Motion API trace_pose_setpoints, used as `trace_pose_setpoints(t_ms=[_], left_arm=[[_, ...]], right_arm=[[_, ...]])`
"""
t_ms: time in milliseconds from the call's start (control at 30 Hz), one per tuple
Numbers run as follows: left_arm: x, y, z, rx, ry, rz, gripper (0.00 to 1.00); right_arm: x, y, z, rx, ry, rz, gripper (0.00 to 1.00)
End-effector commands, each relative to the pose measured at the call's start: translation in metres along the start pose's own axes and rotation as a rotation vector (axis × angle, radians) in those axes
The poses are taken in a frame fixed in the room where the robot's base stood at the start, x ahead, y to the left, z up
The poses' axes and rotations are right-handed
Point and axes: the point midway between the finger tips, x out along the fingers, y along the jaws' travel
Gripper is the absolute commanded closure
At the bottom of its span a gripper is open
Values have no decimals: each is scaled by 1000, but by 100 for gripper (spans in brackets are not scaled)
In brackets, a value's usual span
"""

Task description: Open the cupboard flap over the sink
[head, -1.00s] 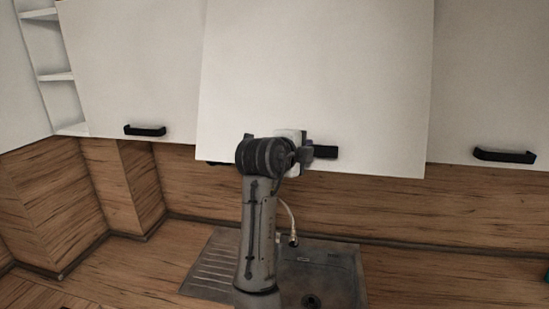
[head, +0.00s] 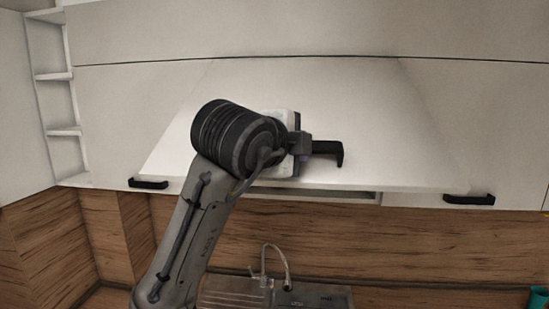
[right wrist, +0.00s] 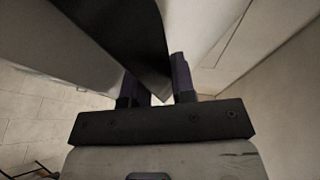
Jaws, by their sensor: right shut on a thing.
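The white cupboard flap (head: 385,115) over the sink (head: 325,297) is partly open. It is tilted out from its top edge, with its lower edge standing away from the cupboard. A dark gap shows beneath it. Its black bar handle (head: 328,150) is on the lower part, partly hidden by my right gripper (head: 307,145). In the right wrist view, the fingers of my right gripper (right wrist: 158,88) stand on either side of the dark handle (right wrist: 145,40), shut on it. My left gripper is in neither view.
Closed white cupboards with black handles (head: 148,184) (head: 469,199) flank the flap. Open shelves (head: 58,132) stand at the far left. A tap (head: 281,262) rises at the sink below. A teal item (head: 538,298) is at the lower right.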

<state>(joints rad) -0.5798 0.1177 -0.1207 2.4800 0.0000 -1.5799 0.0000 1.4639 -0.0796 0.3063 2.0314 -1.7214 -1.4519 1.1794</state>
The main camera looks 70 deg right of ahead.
Motion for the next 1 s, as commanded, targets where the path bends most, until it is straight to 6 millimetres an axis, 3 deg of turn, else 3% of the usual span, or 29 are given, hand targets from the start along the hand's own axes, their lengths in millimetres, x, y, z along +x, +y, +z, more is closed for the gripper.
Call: trace_pose_setpoints(t_ms=[533, 567, 600, 833, 1000], left_arm=[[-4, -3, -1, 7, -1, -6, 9], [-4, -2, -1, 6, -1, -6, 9], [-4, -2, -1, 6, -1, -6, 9], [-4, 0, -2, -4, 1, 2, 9], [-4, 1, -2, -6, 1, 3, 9]], right_arm=[[0, -10, -7, 5, 13, -3, 100], [0, -10, -7, 5, 13, -3, 75], [0, -10, -7, 5, 13, -3, 72], [0, -9, -7, 4, 13, -1, 50], [-1, -9, -7, 3, 13, -1, 49]])
